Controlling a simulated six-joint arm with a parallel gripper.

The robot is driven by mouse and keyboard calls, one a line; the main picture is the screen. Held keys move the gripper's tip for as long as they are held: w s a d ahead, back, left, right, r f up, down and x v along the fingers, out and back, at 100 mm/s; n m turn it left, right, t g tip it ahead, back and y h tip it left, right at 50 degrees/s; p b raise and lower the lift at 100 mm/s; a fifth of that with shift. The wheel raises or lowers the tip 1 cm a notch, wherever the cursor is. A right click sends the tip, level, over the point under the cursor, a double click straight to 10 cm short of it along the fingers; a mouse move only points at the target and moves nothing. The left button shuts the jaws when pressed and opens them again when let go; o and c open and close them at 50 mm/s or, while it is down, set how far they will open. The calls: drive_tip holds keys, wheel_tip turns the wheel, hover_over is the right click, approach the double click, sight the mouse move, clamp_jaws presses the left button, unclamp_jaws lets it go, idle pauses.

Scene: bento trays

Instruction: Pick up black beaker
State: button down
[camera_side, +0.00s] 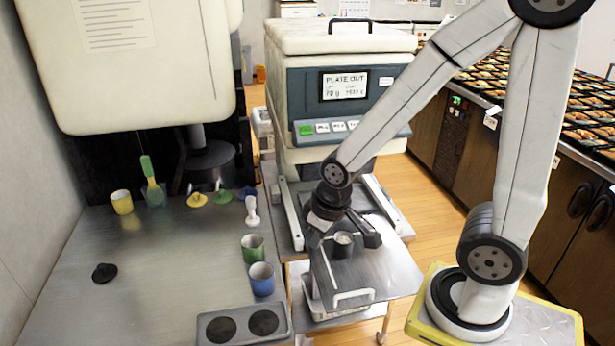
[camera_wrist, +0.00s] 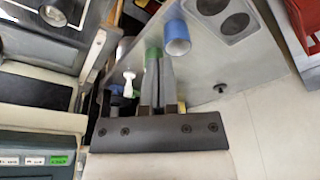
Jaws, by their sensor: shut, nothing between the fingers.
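A small dark beaker (camera_side: 344,243), which looks like the black beaker, stands upright in the metal tray at the front of the plating machine. It also shows at the upper left of the wrist view (camera_wrist: 58,11). My gripper (camera_wrist: 159,60) is shut and empty. In the side view it hangs close beside the beaker, apart from it as far as I can tell, with its fingers mostly hidden. In the wrist view the fingertips overlap the green beaker (camera_side: 252,248), with the blue beaker (camera_side: 261,279) just beyond; I cannot judge the depth.
The steel bench (camera_side: 170,290) holds a yellow beaker (camera_side: 122,201), a black lid (camera_side: 104,273), a white pestle-like piece (camera_side: 252,212) and a grey two-hole holder (camera_side: 243,325). The bench's middle is clear.

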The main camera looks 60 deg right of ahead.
idle(0.4)
unclamp_jaws()
drive_tip(key=m+t+h, duration=0.2)
drive_tip(key=t+h, duration=0.1)
drive_tip(key=t, duration=0.3)
hover_over(343, 245)
drive_tip(key=a, duration=0.4)
wheel_tip(343, 245, down, 14)
drive_tip(key=shift+s+d+f+m+t+h, duration=0.3)
drive_tip(key=shift+s+d+f+m+t, duration=0.15)
drive_tip(key=shift+s+d+f, duration=0.4)
drive_tip(key=shift+s+d+f+m+t+h, duration=0.35)
drive_tip(key=shift+s+f, duration=0.25)
drive_tip(key=shift+s, duration=0.6)
drive_tip(key=shift+s+d+f+m+t+h, duration=0.25)
drive_tip(key=shift+s+d+f+m+t, duration=0.25)
drive_tip(key=shift+s+d+f, duration=0.4)
drive_tip(key=shift+a+r, duration=0.15)
drive_tip(key=shift+a, duration=0.05)
